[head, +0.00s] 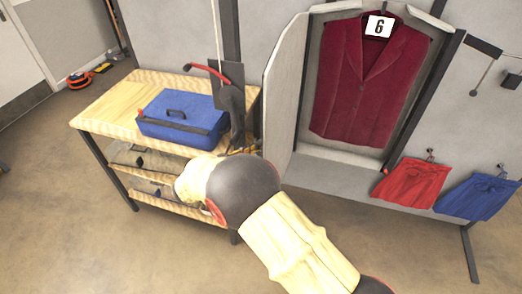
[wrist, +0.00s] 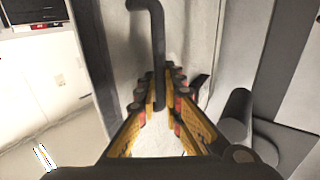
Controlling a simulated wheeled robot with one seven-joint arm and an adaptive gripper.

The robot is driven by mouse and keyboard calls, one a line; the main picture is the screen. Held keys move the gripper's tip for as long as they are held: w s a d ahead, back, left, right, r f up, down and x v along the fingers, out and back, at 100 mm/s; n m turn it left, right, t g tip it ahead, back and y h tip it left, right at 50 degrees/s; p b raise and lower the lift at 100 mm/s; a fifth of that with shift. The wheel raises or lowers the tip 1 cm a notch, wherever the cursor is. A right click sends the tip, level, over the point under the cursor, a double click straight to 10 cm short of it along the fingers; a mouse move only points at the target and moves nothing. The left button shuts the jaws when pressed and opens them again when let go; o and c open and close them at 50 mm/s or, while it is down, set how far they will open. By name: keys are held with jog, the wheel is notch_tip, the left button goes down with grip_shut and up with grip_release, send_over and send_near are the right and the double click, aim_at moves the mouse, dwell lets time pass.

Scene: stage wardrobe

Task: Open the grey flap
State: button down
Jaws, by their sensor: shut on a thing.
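The grey flap (head: 283,85) is a pale, tall panel at the left side of the wardrobe bay in the head view. It stands swung outward, and the bay behind it shows. In the wrist view the flap (wrist: 126,50) is a pale upright surface behind my fingers. A dark bent bar handle (wrist: 158,45) runs down between them. My gripper (wrist: 160,88), with yellow and black fingers, is shut on this handle. In the head view my arm mostly hides the fingers and the handle.
A dark red waistcoat (head: 365,85) with a number 6 card (head: 379,26) hangs in the bay. A blue case (head: 183,119) sits on the wooden bench (head: 108,98) left of the flap. Red shorts (head: 412,183) and blue shorts (head: 477,197) hang at right. The front floor is clear.

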jog(key=shift+f, duration=0.1)
jog(key=c, duration=2.2)
grip_release()
jog(key=shift+s, duration=0.1)
jog(key=shift+a, duration=0.1)
jog(key=v, duration=1.2)
